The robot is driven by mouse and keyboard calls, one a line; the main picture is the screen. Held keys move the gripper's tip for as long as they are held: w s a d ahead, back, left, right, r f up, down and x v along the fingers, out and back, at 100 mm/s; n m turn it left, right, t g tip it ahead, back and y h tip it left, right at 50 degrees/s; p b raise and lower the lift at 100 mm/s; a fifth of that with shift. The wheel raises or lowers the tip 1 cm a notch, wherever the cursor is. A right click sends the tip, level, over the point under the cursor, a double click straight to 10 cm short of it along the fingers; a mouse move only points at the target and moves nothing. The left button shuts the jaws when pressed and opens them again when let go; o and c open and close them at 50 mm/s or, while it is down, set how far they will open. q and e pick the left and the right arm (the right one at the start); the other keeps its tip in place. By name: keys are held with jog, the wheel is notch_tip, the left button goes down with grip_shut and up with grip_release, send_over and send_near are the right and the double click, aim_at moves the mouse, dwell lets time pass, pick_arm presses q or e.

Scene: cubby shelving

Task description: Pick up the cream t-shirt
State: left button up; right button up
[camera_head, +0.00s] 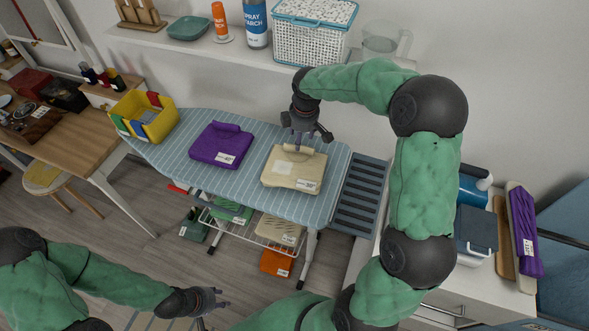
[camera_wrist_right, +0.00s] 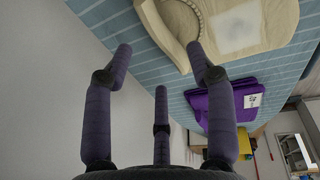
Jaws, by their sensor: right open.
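The folded cream t-shirt (camera_head: 292,180) lies on the right part of the striped ironing board, with a pale label at its front corner. It also shows at the top of the right wrist view (camera_wrist_right: 270,12), with its rounded collar near the fingers. My right gripper (camera_head: 303,139) is just above the shirt's back edge, pointing down. In the right wrist view its fingers (camera_wrist_right: 159,62) are spread and empty, with one fingertip overlapping the shirt's edge; I cannot tell whether it touches. My left gripper (camera_head: 222,298) is low at the front, away from the board; its fingers are too small to judge.
A folded purple shirt (camera_head: 219,146) lies left of the cream one on the ironing board (camera_head: 240,188). A yellow bin (camera_head: 145,118) sits at the board's left end. A wall shelf (camera_head: 250,48) with a basket is behind. Folded clothes sit on a rack below.

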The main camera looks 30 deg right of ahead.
aim_at(294, 167)
jog(key=f+b, duration=0.1)
jog(key=f, duration=0.3)
jog(key=shift+w+f, duration=0.15)
jog(key=shift+w, duration=0.05)
grip_shut()
